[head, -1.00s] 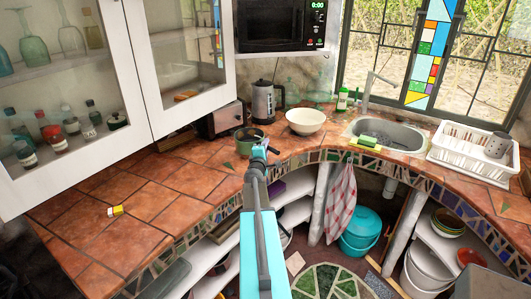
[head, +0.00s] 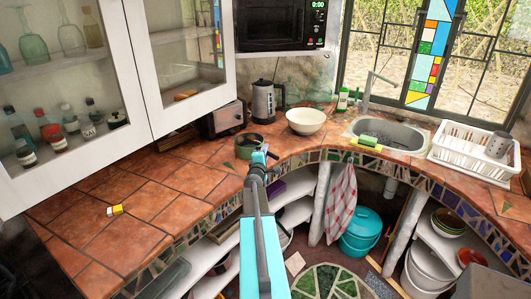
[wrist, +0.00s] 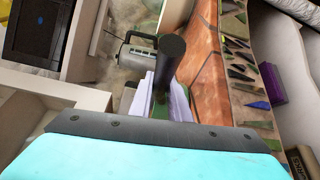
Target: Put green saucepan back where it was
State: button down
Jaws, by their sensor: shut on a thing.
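The green saucepan (head: 249,143) is at the back of the tiled counter in the head view, in front of the kettle and left of the white bowl. My gripper (head: 262,155) is at its near right side and shut on its handle. In the wrist view the dark handle (wrist: 171,55) stands up between the pale fingers of my gripper (wrist: 168,100). Most of the pan is hidden there. I cannot tell whether its base touches the counter.
A kettle (head: 264,101), a toaster (head: 222,118) and a white bowl (head: 306,121) stand close around the pan. A glass-fronted cabinet (head: 135,70) hangs at upper left. A yellow item (head: 115,210) lies on the otherwise clear left counter (head: 150,200).

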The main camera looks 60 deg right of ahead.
jog(key=shift+r, duration=0.1)
jog(key=c, duration=2.1)
grip_release()
jog(key=o, duration=0.4)
jog(key=shift+o, duration=0.2)
jog(key=v, duration=1.2)
jog(key=shift+b, duration=0.4)
